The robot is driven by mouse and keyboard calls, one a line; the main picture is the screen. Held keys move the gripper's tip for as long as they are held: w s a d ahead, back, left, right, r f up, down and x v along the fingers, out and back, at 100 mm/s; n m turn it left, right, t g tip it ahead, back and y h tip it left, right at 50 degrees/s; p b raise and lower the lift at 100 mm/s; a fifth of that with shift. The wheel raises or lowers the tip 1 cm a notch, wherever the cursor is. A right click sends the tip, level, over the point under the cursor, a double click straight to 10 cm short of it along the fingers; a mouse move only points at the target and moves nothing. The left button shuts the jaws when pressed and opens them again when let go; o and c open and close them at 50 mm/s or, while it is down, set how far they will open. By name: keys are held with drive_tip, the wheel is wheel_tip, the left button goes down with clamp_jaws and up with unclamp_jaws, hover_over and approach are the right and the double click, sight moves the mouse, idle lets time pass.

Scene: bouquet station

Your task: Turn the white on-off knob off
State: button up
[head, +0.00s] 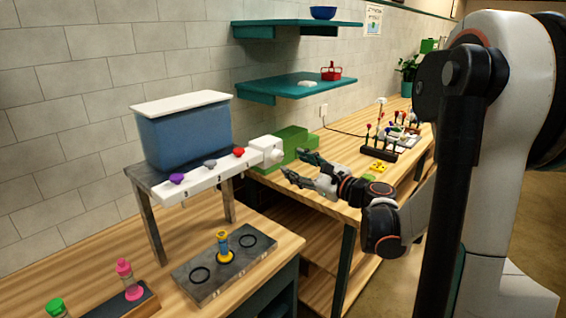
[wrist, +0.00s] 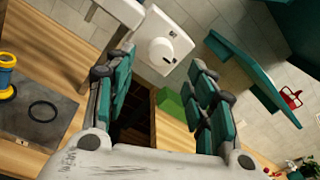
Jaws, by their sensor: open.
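The white on-off knob (head: 277,156) is a round dial on the white box (head: 262,146) at the right end of a white rail. In the wrist view the knob (wrist: 160,50) faces me, with a small dark mark near its upper right edge. My gripper (head: 299,168) is open and empty, just right of the knob in the head view. In the wrist view its two teal-padded fingers stand either side of the knob, which lies beyond the tips. I cannot tell any contact.
The rail (head: 205,180) carries purple, grey and red knobs below a blue tank (head: 186,133). A green box (head: 292,142) stands behind the knob. A teal shelf (head: 297,90) hangs above. A dark holder (head: 222,267) with a yellow-blue spool stands on the bench below.

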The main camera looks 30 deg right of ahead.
sight(280, 158)
drive_tip(key=x, duration=0.6)
drive_tip(key=shift+b, duration=0.4)
drive_tip(key=shift+s, duration=0.1)
drive_tip(key=c, duration=1.1)
